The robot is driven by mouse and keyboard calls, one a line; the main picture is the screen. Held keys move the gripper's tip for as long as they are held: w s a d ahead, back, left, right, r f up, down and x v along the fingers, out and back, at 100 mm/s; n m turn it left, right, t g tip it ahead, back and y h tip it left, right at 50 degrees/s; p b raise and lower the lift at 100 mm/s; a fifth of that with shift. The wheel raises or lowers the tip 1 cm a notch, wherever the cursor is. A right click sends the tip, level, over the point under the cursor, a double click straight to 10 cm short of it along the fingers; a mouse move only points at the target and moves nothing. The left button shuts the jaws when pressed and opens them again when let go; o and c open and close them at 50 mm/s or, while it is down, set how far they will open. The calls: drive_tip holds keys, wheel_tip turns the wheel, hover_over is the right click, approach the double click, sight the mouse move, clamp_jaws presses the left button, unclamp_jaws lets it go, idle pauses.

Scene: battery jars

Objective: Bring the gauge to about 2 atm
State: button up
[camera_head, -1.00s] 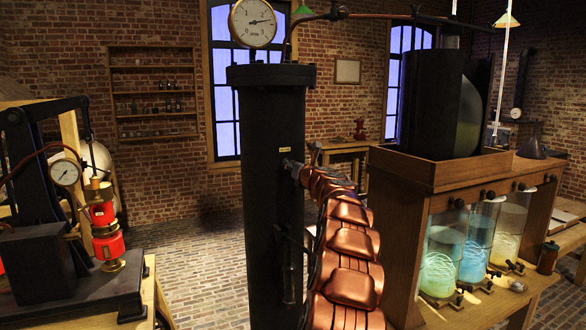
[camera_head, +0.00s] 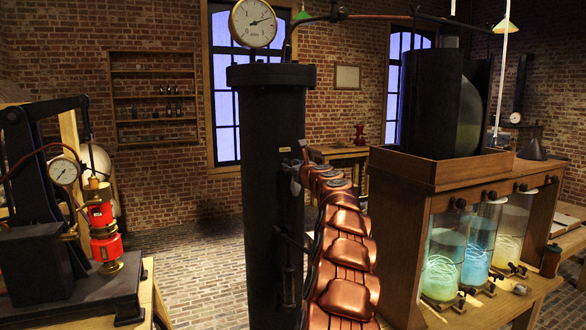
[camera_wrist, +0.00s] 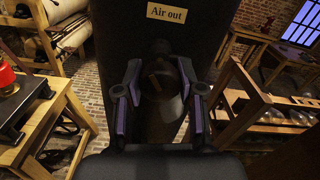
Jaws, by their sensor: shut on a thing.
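The gauge (camera_head: 253,23) is a round white dial on top of a tall black cylinder (camera_head: 270,130) in the head view. Its needle points right and a little up, seemingly just past the 2. In the wrist view, a label reading "Air out" (camera_wrist: 166,14) sits on the dark cylinder above a dark round knob (camera_wrist: 160,84). My gripper (camera_wrist: 160,97) has a finger on either side of this knob and is shut on it. In the head view my gripper (camera_head: 295,178) is at the cylinder's right side, small and partly hidden by its own arm.
My coppery arm stands right of the cylinder. A wooden cabinet (camera_head: 404,220) with glowing glass jars (camera_head: 443,262) is at the right. A black stand with a smaller gauge (camera_head: 64,171) and a red fitting (camera_head: 106,246) is at the left. Brick floor lies open between.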

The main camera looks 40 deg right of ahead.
idle(0.4)
drive_tip(key=shift+a+r+m+p, duration=0.1)
drive_tip(key=shift+r+m+p, duration=0.1)
drive_tip(key=shift+m+p, duration=0.55)
drive_tip(key=m+p, duration=0.2)
drive_tip(key=p, duration=0.1)
drive_tip(key=shift+f+m+b, duration=0.3)
drive_tip(key=shift+m+b, duration=0.05)
drive_tip(key=shift+m, duration=1.4)
drive_tip(key=o, duration=1.3)
drive_tip(key=shift+r, duration=0.1)
drive_tip(key=shift+s, duration=0.1)
